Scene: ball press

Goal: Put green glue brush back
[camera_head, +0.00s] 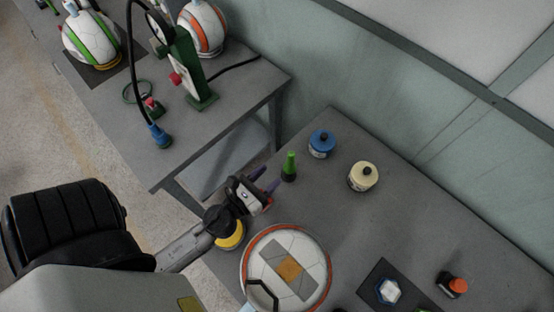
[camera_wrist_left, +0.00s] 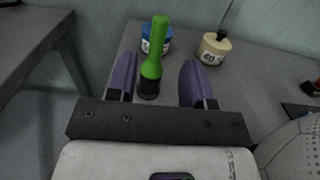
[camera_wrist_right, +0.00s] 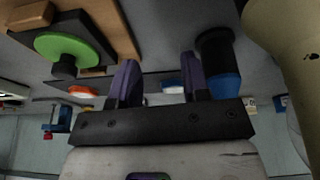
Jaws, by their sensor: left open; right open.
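The green glue brush (camera_head: 290,169) stands upright on the table, with its dark lower end down. My left gripper (camera_head: 267,180) is open and empty, with its purple fingers pointing at the brush from just left of it. In the left wrist view the brush (camera_wrist_left: 151,68) appears between the two open fingers (camera_wrist_left: 157,82), nearer the left one. I see no grip on it. My right gripper (camera_wrist_right: 158,78) is open and empty in the right wrist view. I cannot make it out in the head view.
A blue jar (camera_head: 322,145) and a cream jar (camera_head: 363,177) stand behind the brush. A white-orange ball (camera_head: 258,250) lies in front, near a yellow-black item (camera_head: 230,236). A small orange-capped bottle (camera_head: 456,286) is at right. A second table (camera_head: 225,115) holds a press and balls.

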